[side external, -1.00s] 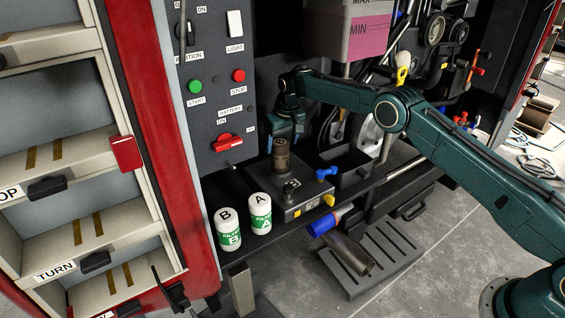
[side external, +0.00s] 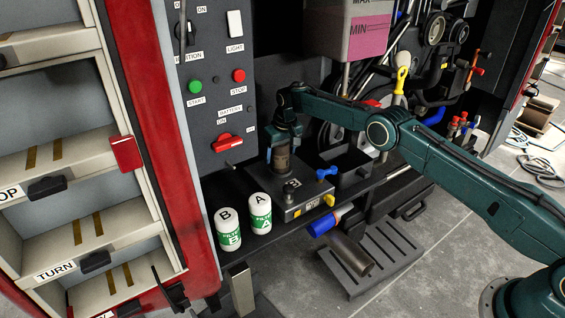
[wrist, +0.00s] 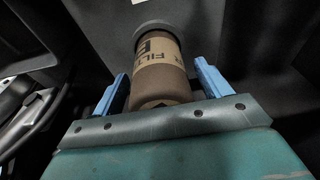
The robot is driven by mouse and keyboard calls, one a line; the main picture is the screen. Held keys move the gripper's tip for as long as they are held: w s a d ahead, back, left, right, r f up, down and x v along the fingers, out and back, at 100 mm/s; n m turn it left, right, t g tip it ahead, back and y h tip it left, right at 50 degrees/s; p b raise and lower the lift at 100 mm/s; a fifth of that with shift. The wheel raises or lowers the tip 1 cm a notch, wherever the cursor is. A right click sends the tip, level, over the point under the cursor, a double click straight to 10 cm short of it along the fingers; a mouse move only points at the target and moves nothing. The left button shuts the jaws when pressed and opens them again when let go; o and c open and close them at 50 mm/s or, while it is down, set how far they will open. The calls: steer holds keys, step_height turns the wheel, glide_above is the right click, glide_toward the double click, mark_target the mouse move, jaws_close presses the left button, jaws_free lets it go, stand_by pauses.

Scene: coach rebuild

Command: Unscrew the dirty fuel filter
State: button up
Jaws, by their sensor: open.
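The dirty fuel filter (side external: 281,162) is a brown, grimy cylinder standing upright on the grey filter housing (side external: 305,190). In the wrist view, the filter (wrist: 160,65) shows a tan label with partly readable lettering and a dark cap at its far end. My gripper (side external: 281,145) is at the filter from above in the side view. Its two blue fingers (wrist: 160,90) lie on either side of the filter, open, with visible gaps to it. The fingertips are partly hidden in the side view.
Two white-and-green filters, B (side external: 228,230) and A (side external: 260,213), stand on the ledge left of the housing. A blue valve handle (side external: 326,173) and a yellow fitting (side external: 329,200) sit close on the right. The control panel (side external: 215,90) rises behind on the left.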

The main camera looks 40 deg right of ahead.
steer(key=shift+r, duration=0.1)
steer(key=c, duration=1.2)
steer(key=n, duration=0.2)
steer(key=shift+n, duration=0.3)
steer(key=n+y, duration=0.1)
steer(key=n, duration=0.2)
steer(key=shift+r, duration=0.1)
steer(key=o, duration=1)
steer(key=shift+c, duration=0.2)
steer(key=o, duration=0.7)
steer(key=shift+f, duration=0.2)
